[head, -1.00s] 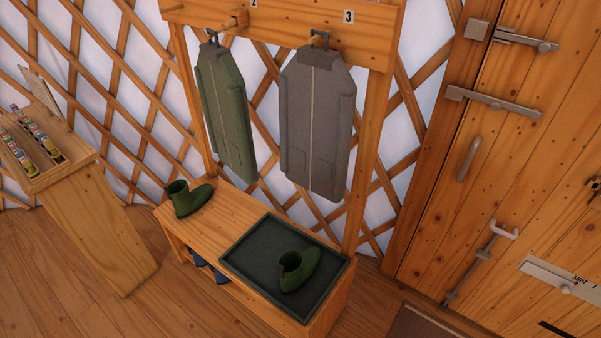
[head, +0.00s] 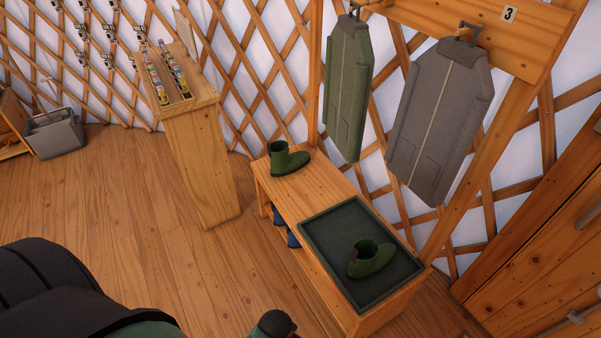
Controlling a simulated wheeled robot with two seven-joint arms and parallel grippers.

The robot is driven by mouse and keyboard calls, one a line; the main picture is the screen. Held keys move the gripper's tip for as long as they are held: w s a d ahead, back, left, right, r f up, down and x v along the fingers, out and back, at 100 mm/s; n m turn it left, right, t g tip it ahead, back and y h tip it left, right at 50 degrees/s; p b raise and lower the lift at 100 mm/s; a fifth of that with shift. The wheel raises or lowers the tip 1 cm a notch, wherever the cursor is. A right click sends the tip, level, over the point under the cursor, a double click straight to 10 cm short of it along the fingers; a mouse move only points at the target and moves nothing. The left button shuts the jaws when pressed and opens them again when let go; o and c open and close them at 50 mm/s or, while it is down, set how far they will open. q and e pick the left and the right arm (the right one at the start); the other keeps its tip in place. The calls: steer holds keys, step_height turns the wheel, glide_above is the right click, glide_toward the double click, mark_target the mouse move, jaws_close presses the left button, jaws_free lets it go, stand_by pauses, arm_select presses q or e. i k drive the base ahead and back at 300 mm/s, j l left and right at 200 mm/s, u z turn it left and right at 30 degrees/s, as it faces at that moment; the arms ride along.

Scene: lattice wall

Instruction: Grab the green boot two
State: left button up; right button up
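Two green boots show in the head view. One green boot (head: 287,160) stands upright on the bare wooden far end of the low bench (head: 312,197). The other green boot (head: 369,260) stands in the dark green tray (head: 335,222) on the near end of the bench. I cannot tell from their looks which one is called two. Neither gripper is in view. Dark parts of my own body show at the bottom left and bottom middle, apart from both boots.
A green coat (head: 348,88) and a grey coat (head: 440,120) hang above the bench. Blue items (head: 286,228) sit on the shelf under it. A wooden stand (head: 200,150) is left of the bench, and a grey bin (head: 55,133) is farther left. The floor between is clear.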

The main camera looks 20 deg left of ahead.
mark_target(283, 163)
steer(key=i+j+u, duration=0.15)
steer(key=i+j, duration=0.25)
steer(key=j, duration=0.2)
steer(key=i+j+u, duration=0.1)
steer(key=i+j, duration=0.3)
steer(key=j, duration=0.15)
